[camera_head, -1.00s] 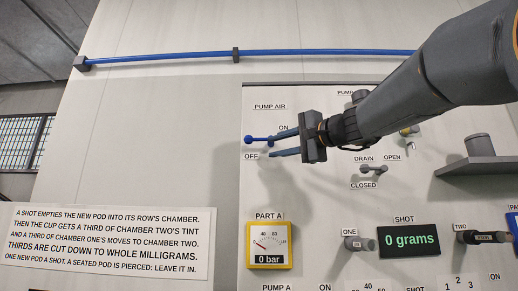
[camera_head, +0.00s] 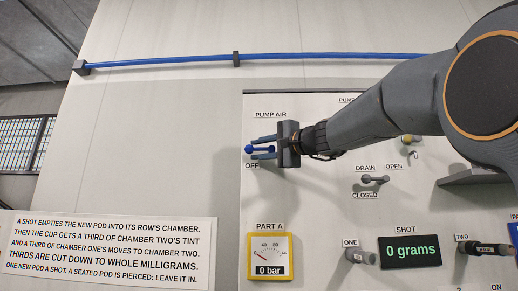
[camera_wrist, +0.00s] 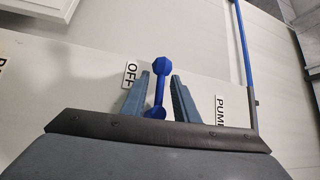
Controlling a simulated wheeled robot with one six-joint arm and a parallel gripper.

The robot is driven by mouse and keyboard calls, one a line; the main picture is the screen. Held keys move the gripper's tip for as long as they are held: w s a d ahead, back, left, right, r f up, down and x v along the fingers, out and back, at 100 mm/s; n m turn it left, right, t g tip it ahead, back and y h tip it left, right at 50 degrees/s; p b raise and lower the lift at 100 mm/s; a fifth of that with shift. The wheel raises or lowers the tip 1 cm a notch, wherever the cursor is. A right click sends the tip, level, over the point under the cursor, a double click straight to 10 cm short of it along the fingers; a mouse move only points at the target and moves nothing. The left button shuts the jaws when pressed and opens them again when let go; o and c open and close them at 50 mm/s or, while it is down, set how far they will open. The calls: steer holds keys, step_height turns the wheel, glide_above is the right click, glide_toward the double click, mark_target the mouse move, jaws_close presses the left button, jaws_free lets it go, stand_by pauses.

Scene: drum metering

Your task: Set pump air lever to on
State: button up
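The blue pump air lever (camera_head: 251,149) is on the panel under the PUMP AIR label (camera_head: 270,114). Its knob points left, just above the OFF label (camera_head: 251,166); the ON label is hidden behind my gripper. My gripper (camera_head: 260,148) is open, with one finger above the lever and one below. In the wrist view the lever (camera_wrist: 160,88) lies between the two fingers of my gripper (camera_wrist: 160,90), with a visible gap on each side. The OFF label (camera_wrist: 130,74) shows beside one finger there.
The DRAIN lever (camera_head: 375,180) is right of and below my gripper. The PART A gauge (camera_head: 267,252) reads 0 bar, and the SHOT display (camera_head: 410,249) reads 0 grams. A blue pipe (camera_head: 320,56) runs across the wall above.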

steer(key=shift+c, duration=0.3)
jaws_close()
